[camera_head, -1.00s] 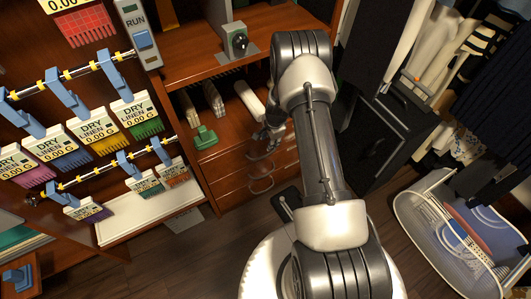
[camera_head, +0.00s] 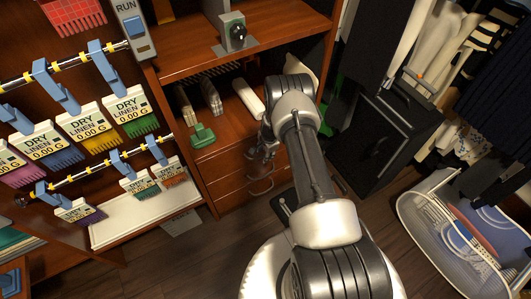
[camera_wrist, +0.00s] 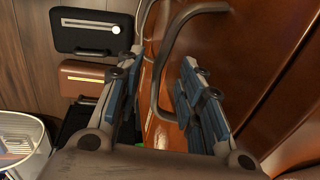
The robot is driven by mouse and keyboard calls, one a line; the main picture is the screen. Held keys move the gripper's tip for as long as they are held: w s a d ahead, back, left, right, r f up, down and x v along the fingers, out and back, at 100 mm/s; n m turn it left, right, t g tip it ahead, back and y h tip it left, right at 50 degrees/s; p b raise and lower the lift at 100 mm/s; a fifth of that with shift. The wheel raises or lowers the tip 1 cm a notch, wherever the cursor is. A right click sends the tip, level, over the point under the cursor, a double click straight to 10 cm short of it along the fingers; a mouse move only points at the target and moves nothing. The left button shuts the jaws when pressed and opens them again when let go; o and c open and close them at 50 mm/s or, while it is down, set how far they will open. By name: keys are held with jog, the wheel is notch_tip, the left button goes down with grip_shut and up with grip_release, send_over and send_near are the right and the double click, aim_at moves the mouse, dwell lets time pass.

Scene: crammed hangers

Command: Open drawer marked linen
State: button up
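The wooden drawer stack (camera_head: 232,182) stands under the shelf in the head view, its visible fronts closed. A curved metal handle (camera_head: 262,186) shows on a lower drawer. My gripper (camera_head: 264,150) is at the upper drawer fronts, partly hidden by its own arm. In the wrist view my gripper (camera_wrist: 160,90) is open, with its two fingers apart. A grey bar handle (camera_wrist: 166,62) appears between the fingers, in front of a glossy wooden front (camera_wrist: 262,55). I cannot tell whether a finger touches it. No linen marking is readable on the drawers.
A green clip-like object (camera_head: 202,136) and a white roll (camera_head: 248,98) lie on top of the drawers. Tags reading "DRY LINEN" (camera_head: 130,108) hang on rods at left. A white basket (camera_head: 460,225) stands at right. A black cabinet (camera_head: 385,140) stands beside the drawers.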

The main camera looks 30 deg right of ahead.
grip_shut()
dwell(0.3)
dwell(0.4)
